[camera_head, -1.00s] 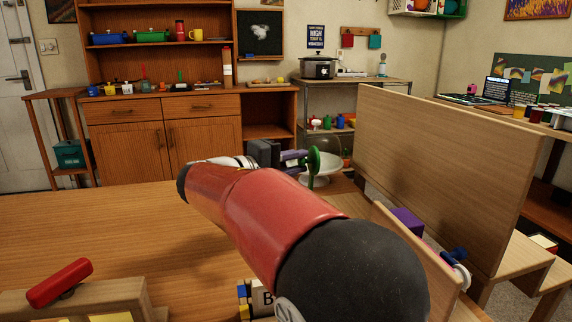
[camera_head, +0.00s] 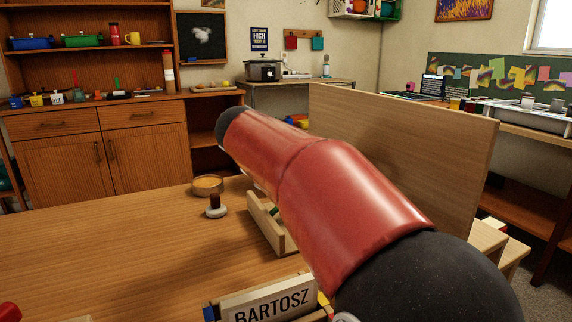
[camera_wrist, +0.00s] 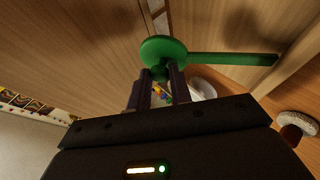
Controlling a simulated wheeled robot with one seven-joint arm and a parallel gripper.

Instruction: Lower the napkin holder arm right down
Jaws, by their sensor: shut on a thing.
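In the wrist view my gripper (camera_wrist: 160,80) is shut on a green piece (camera_wrist: 233,59) with a round disc at the fingertips. A long straight bar runs from the disc to the right. I cannot tell for certain that this piece is the napkin holder arm. A light wooden holder or tray (camera_head: 262,224) stands on the table in the head view, partly behind my red arm. My arm hides my gripper and most of the green piece in the head view.
A cup-like item on a white base (camera_head: 216,211) and a round bowl (camera_head: 207,185) stand left of the tray. A BARTOSZ nameplate (camera_head: 270,303) is at the front. A tall wooden panel (camera_head: 410,155) rises on the right. The table's left part (camera_head: 100,250) is clear.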

